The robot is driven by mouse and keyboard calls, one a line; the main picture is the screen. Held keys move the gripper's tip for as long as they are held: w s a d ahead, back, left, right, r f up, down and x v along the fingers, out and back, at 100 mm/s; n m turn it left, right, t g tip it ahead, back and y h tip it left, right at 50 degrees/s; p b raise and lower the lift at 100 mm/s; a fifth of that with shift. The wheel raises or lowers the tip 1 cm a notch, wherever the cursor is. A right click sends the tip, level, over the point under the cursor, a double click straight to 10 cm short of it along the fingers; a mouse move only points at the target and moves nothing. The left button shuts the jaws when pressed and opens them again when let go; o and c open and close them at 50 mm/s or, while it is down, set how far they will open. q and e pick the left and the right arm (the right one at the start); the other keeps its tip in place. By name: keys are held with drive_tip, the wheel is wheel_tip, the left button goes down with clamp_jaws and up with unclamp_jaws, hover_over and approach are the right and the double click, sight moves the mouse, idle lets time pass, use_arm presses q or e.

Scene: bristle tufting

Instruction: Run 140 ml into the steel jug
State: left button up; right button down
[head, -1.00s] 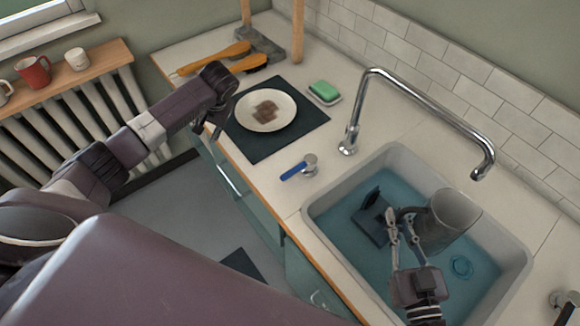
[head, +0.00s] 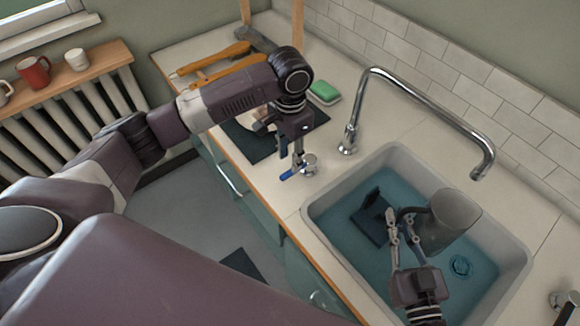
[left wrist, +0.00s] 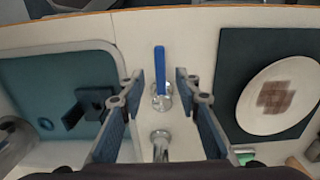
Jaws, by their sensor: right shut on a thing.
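The steel jug (head: 452,222) is held in the sink (head: 397,160), with its mouth up, below and slightly left of the spout tip in the head view. My right gripper (head: 403,226) is shut on its handle. The chrome tap (head: 402,88) arches over the sink, and no water stream shows. The tap's valve (head: 309,167) with a blue lever (head: 287,174) stands on the counter left of the sink. My left gripper (head: 291,160) is open just above it. In the left wrist view its fingers (left wrist: 160,88) stand either side of the blue lever (left wrist: 160,60), apart from it.
A dark stand (head: 370,218) sits in the bluish sink beside the jug. A dark mat (left wrist: 240,55) with a stained plate (left wrist: 278,97) lies left of the valve in the head view. A green sponge (head: 324,91) and wooden-handled brushes (head: 215,58) lie further back.

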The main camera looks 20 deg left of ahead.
sight(290, 172)
use_arm(q)
wheel_tip(290, 172, down, 5)
drive_tip(key=shift+f, duration=0.15)
clamp_jaws()
idle(0.4)
